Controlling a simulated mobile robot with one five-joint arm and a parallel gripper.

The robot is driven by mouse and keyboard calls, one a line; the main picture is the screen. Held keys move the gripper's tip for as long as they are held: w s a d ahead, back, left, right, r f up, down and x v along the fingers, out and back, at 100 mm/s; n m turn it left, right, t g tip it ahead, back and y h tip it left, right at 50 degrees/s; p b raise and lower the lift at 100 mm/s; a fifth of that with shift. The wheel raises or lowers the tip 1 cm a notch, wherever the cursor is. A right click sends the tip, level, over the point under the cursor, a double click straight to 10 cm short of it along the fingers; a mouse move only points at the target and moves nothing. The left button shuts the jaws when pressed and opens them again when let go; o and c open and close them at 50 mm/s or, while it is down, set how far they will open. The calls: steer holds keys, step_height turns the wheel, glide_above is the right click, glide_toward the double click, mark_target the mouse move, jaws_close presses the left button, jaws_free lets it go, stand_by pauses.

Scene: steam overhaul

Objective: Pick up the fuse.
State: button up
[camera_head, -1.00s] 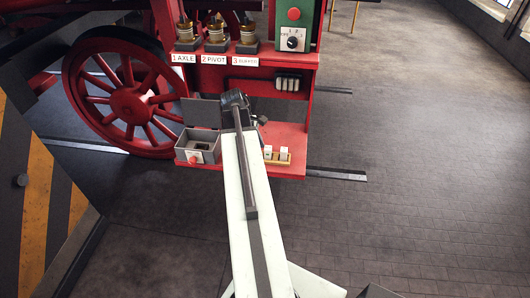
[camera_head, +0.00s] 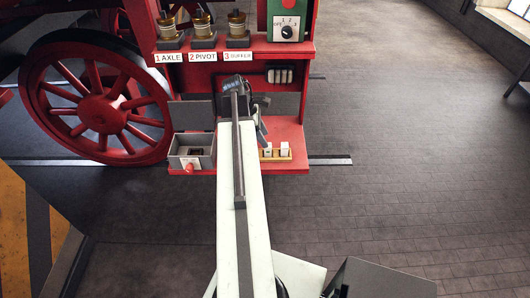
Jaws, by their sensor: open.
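Two small white blocks, which look like fuses, stand upright in a light wooden holder (camera_head: 275,157) on the lower red shelf. The left white fuse (camera_head: 267,150) and the right white fuse (camera_head: 284,149) are side by side. I cannot tell which one the task means. My gripper (camera_head: 262,128) is at the far end of my white arm, above and just behind the holder, partly hidden by the arm. Its dark fingers are open, and I see nothing between them.
A grey open box (camera_head: 192,152) with a red knob stands on the shelf left of my arm. Above are three brass oilers (camera_head: 203,30) on a labelled shelf, a dark fuse block (camera_head: 280,75) and a green dial panel (camera_head: 288,22). The floor at right is clear.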

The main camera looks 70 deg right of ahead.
mark_target(268, 150)
steer(key=shift+f, duration=0.75)
steer(key=shift+w+r, duration=0.1)
steer(key=b+x, duration=0.5)
steer(key=shift+a, duration=0.4)
jaws_close()
